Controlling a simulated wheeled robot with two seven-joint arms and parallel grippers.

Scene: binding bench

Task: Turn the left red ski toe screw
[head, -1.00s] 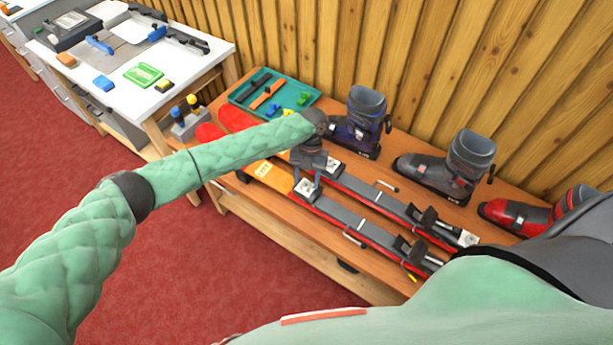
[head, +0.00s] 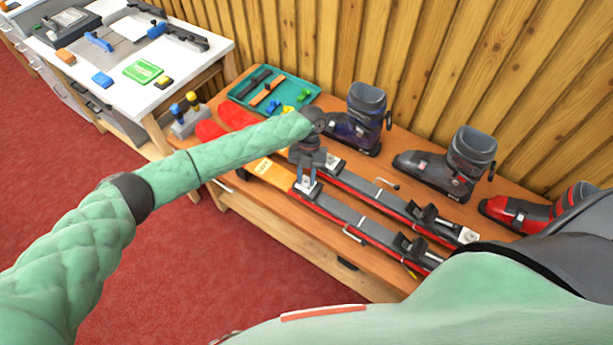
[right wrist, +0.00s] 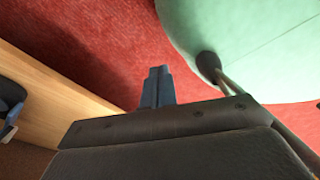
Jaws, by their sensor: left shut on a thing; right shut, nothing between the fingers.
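Two red skis lie side by side on the wooden bench, the near ski (head: 360,229) and the far ski (head: 375,192), each with a grey binding track. My left gripper (head: 308,183) points down at the white toe piece of the near ski, just past its orange section (head: 270,171). Its fingers are shut on the toe screw, which is too small and covered to make out. My right gripper (right wrist: 157,88) is shut and empty in the right wrist view. It is over the red floor, clear of the bench edge.
Several ski boots, such as the grey one (head: 450,165), stand along the wall behind the skis. A teal tray (head: 307,99) with small tools sits at the bench's far left end. A white table (head: 190,75) adjoins it. Red floor (head: 240,270) lies open in front.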

